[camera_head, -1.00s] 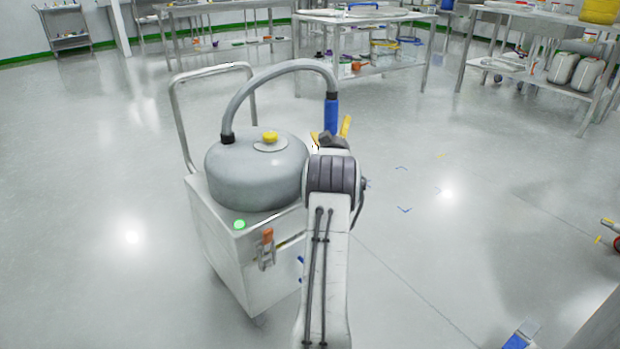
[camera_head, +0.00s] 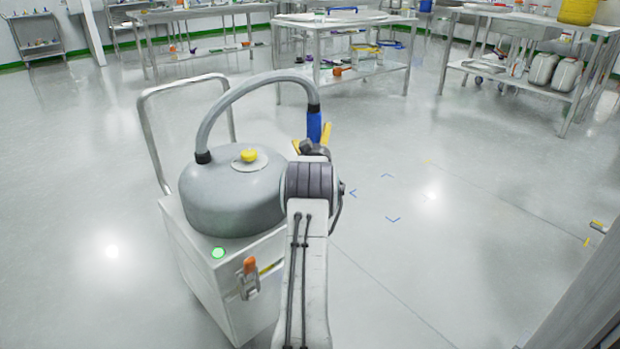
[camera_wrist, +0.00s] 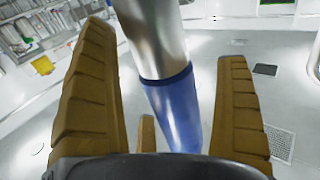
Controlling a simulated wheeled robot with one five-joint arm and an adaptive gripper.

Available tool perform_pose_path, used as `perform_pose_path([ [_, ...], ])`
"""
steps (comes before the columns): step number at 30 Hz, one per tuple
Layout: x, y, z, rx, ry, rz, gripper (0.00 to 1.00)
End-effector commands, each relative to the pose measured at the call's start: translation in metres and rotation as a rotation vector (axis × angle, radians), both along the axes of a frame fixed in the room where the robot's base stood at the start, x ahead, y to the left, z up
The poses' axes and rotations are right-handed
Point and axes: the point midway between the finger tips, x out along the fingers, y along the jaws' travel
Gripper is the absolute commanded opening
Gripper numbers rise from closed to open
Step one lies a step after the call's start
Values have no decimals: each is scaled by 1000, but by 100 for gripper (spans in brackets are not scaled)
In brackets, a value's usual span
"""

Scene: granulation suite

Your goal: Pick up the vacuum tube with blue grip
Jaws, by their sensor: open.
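The vacuum tube (camera_head: 262,78) is a grey hose that arches up from the grey domed lid of a wheeled vacuum unit and hangs down on the right, ending in a blue grip (camera_head: 314,124). My gripper (camera_head: 312,141) is at the blue grip, its yellow fingers partly hidden by my arm. In the wrist view the open fingers stand on either side of the tube, and the blue grip (camera_wrist: 176,108) lies between them with visible gaps on both sides. The grip's lower end is hidden behind my gripper's palm.
The vacuum unit's white body (camera_head: 205,270) stands close on the left, with a metal push handle (camera_head: 150,130) behind it and a yellow knob (camera_head: 249,156) on its lid. Steel tables (camera_head: 345,75) stand at the back. The floor to the right is mostly clear.

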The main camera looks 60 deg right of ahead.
Motion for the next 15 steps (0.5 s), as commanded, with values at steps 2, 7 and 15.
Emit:
perform_pose_path([
  [2,-1,0,0,0,0,-1,93],
  [7,0,0,0,0,0,0,89],
  [15,0,0,0,0,0,0,64],
])
